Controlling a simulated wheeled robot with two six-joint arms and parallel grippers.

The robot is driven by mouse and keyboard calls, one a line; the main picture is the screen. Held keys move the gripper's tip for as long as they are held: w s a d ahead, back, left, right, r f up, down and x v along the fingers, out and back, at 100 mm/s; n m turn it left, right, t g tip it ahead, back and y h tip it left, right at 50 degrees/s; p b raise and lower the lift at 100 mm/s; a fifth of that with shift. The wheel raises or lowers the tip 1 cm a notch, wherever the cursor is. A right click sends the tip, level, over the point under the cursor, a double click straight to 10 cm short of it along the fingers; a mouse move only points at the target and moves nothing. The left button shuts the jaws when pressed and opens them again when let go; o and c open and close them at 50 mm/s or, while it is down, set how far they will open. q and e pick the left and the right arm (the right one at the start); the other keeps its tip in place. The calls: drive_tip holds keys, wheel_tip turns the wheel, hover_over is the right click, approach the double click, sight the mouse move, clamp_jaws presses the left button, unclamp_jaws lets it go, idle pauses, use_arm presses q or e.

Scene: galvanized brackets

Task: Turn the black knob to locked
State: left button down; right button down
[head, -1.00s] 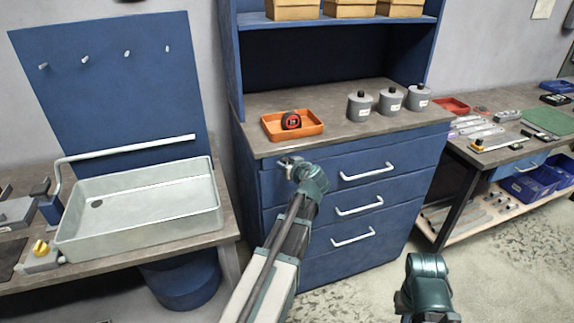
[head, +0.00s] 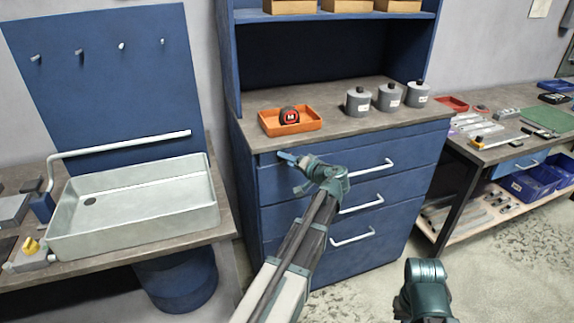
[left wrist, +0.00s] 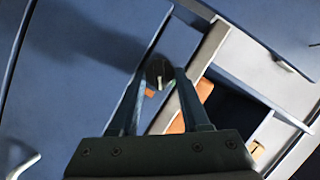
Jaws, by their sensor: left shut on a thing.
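The black knob (left wrist: 159,72) shows in the left wrist view as a dark round shape with a pale line on it, on the blue cabinet front. My left gripper (left wrist: 160,80) has a finger on each side of the knob and is shut on it. In the head view my left gripper (head: 293,170) is at the upper left corner of the drawer cabinet (head: 300,260), in front of the top drawer. The knob is hidden there by the gripper. Any lock markings are too small to read. Of my right arm, only a link shows; its gripper is out of view.
An orange tray (head: 270,127) with a tape measure (head: 289,115) sits on the worktop above. Several white drawer handles (head: 362,168) project just right of my left arm. A sink (head: 130,228) stands to the left. Open floor lies at the right front.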

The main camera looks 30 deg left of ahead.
use_arm(q)
drive_tip(key=shift+d+f+m+y+b, duration=0.1)
drive_tip(key=shift+f+m+y+b, duration=0.1)
drive_tip(key=shift+m+y+b, duration=0.85)
drive_tip(key=shift+f+m+y+b, duration=0.2)
drive_tip(key=shift+m+y+b, duration=0.25)
drive_tip(key=shift+m+b, duration=1.15)
drive_tip(key=shift+m, duration=0.35)
drive_tip(key=shift+c, duration=1.9)
unclamp_jaws()
drive_tip(key=shift+w, duration=0.1)
drive_tip(key=v, duration=1.4)
